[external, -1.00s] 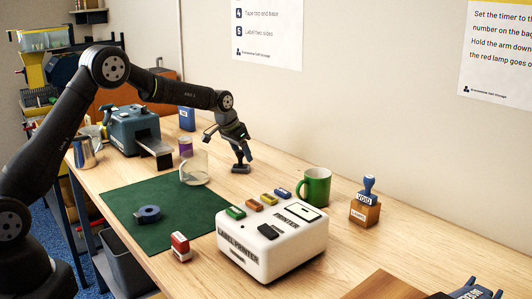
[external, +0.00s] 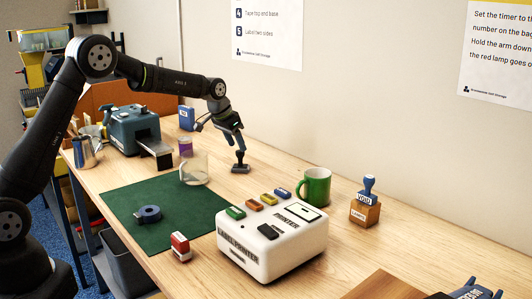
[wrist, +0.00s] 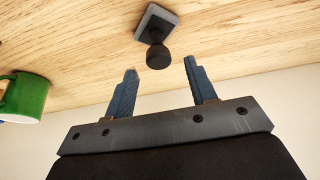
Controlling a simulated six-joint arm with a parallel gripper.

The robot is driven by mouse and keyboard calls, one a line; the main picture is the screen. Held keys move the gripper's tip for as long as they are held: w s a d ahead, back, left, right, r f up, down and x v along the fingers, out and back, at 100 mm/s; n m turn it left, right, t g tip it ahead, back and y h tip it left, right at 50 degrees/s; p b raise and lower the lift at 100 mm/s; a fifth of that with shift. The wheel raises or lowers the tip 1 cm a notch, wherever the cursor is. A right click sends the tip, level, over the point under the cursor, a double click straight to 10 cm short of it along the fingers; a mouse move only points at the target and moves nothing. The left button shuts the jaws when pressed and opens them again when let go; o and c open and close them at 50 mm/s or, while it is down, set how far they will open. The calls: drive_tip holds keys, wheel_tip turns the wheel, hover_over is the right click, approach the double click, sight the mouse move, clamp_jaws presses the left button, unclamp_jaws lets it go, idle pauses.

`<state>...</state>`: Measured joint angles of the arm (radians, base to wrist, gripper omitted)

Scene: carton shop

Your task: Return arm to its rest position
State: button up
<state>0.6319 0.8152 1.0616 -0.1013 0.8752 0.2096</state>
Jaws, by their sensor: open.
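My gripper (external: 220,139) is open and empty, held above the table beyond the green mat. In the wrist view its two blue fingers (wrist: 160,66) are spread apart. A small dark stamp (external: 240,169) with a square base and round knob stands upright on the table just below the gripper. In the wrist view the stamp (wrist: 157,22) lies beyond the fingertips, with its knob appearing between them and no finger closed on it. The exact gap between fingers and stamp is hard to tell.
A green mug (external: 317,187), white label printer (external: 262,250) and VOID stamp (external: 365,205) are to the right. The green mat (external: 190,217) is mostly clear.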

sight(242, 157)
drive_tip(key=x, duration=0.7)
drive_tip(key=r, duration=0.5)
drive_tip(key=shift+s+d+r, duration=0.1)
drive_tip(key=shift+s, duration=0.3)
drive_tip(key=s+d+r+m+g, duration=0.1)
drive_tip(key=s+d+r+m, duration=0.1)
drive_tip(key=s+d+m, duration=0.3)
drive_tip(key=s+d+r+m+g+h, duration=0.1)
drive_tip(key=s+d+r+m, duration=0.1)
drive_tip(key=s, duration=0.5)
drive_tip(key=s+d+r+m+g, duration=0.2)
drive_tip(key=s+d+m, duration=0.15)
drive_tip(key=s, duration=0.25)
drive_tip(key=w+a+f, duration=0.2)
drive_tip(key=w+f, duration=0.2)
drive_tip(key=w, duration=0.3)
drive_tip(key=shift+a+f, duration=0.3)
drive_tip(key=shift+a, duration=0.05)
drive_tip(key=s+d+r, duration=0.2)
drive_tip(key=s+r, duration=0.3)
drive_tip(key=s, duration=0.3)
drive_tip(key=w+a+n+t, duration=0.2)
drive_tip(key=w+a+n, duration=0.1)
drive_tip(key=w+n, duration=0.2)
drive_tip(key=shift+f+n, duration=0.2)
drive_tip(key=shift+n, duration=0.15)
